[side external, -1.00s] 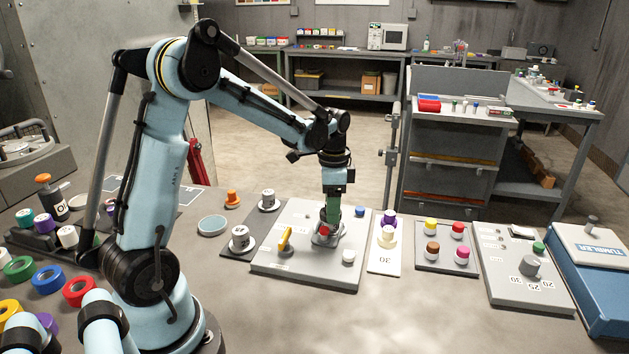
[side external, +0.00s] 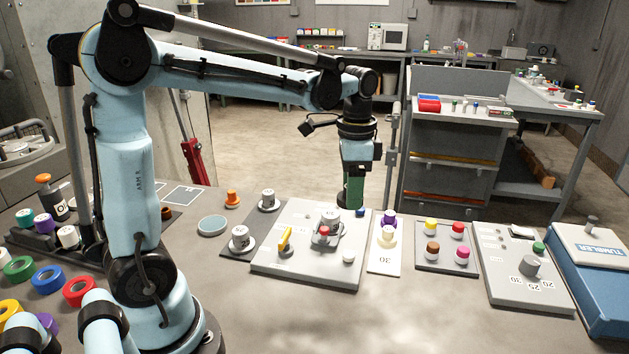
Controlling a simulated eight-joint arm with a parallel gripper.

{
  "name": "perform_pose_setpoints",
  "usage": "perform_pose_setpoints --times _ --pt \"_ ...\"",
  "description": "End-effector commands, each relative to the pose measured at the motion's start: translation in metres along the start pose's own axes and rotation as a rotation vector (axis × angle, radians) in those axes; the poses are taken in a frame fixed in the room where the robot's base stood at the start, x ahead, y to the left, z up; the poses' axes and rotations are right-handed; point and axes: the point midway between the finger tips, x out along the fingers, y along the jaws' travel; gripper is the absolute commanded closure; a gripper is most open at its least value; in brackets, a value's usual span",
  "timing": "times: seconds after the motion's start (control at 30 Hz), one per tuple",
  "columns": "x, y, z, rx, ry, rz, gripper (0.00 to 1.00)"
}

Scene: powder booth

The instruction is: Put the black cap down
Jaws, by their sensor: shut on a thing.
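My gripper (side external: 352,203), with green fingers pointing down, is at the back right of the grey panel (side external: 285,262), close to a small blue knob (side external: 360,212). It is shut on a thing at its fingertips. That is taken to be the black cap, but its shape and colour are too small and dark to make out here. I cannot tell whether it touches the panel. No other black cap stands out on the table.
A white strip (side external: 383,262) with purple and cream caps lies to the right. The front of the table is clear.

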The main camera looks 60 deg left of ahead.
Motion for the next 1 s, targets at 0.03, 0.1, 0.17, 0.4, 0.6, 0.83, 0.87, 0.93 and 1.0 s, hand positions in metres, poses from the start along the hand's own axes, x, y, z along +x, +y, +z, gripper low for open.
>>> perform_pose_setpoints --times 0.03,0.1,0.17,0.4,0.6,0.83,0.87,0.93,1.0 --pt "-0.004 0.007 -0.003 0.004 0.0 0.0 0.72" --pt "-0.009 0.014 -0.005 0.003 0.0 0.0 0.72" --pt "-0.011 0.019 -0.007 0.0 0.0 0.0 0.72" --pt "-0.002 0.049 -0.035 -0.098 0.0 0.0 0.72" --pt "0.017 0.088 -0.065 -0.252 0.001 0.0 0.72" --pt "0.031 0.118 -0.083 -0.37 0.002 -0.001 0.72" --pt "0.032 0.118 -0.084 -0.379 0.002 -0.001 0.72" --pt "0.036 0.115 -0.085 -0.391 0.002 -0.001 0.72" --pt "0.043 0.105 -0.085 -0.398 0.002 -0.001 0.72"
